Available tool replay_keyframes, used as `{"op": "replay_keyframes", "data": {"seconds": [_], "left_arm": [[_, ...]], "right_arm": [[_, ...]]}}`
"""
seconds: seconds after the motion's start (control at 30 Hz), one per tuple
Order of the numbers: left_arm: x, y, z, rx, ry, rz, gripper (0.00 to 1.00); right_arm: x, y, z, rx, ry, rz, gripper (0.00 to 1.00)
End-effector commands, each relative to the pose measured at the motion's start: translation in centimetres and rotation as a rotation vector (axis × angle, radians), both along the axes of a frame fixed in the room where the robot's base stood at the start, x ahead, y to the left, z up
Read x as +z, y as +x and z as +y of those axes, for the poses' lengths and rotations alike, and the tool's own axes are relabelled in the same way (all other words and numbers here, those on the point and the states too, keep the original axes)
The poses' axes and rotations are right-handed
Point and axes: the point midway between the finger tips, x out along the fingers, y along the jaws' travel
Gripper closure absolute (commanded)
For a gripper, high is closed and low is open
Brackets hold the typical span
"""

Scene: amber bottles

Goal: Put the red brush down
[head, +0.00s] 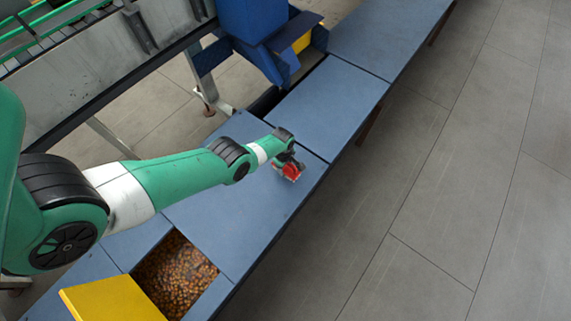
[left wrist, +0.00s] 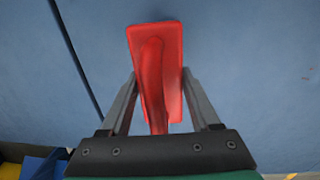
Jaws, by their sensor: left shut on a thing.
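The red brush (head: 292,171) is at the end of my left arm in the head view, low over the blue bench top (head: 240,220). In the left wrist view the red brush (left wrist: 155,65) points away from me, its handle between the two fingers. My left gripper (left wrist: 157,95) is shut on the handle. In the head view the left gripper (head: 287,160) is small and partly hides the brush. I cannot tell whether the brush touches the blue surface. My right gripper is not in view.
A bin (head: 175,275) full of small amber pieces is set into the bench, with a yellow panel (head: 110,300) beside it. A blue machine (head: 255,30) stands behind the bench. The bench top around the brush is clear. Grey floor lies to the right.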

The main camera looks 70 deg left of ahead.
Motion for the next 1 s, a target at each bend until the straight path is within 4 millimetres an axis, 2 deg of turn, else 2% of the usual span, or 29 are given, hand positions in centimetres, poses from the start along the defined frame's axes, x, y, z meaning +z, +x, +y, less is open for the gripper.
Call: {"op": "replay_keyframes", "data": {"seconds": [0.03,0.13,0.37,0.53,0.57,0.6,0.7,1.0], "left_arm": [[-2.0,-0.1,0.0,0.0,-0.001,0.001,1.0],[-3.4,-0.1,0.0,0.0,-0.001,0.001,1.0],[-3.1,-0.1,0.0,0.0,0.0,0.0,1.0],[-3.6,-0.1,-0.1,0.0,-0.001,0.001,1.0],[-3.4,-0.1,-0.1,0.0,-0.001,0.001,0.32],[-3.4,-0.1,-0.1,0.0,-0.001,0.001,0.24],[-3.4,-0.1,-0.1,0.0,-0.001,0.001,0.07],[-3.2,-0.1,-0.1,0.0,-0.001,0.001,0.07]], "right_arm": [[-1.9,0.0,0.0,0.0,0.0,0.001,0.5],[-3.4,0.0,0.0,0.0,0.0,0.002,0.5],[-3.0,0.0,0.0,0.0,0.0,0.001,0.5],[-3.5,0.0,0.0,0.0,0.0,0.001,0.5],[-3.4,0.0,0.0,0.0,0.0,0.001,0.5],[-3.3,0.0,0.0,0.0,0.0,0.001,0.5],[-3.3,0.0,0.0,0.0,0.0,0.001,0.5],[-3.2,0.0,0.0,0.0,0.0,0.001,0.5]]}}
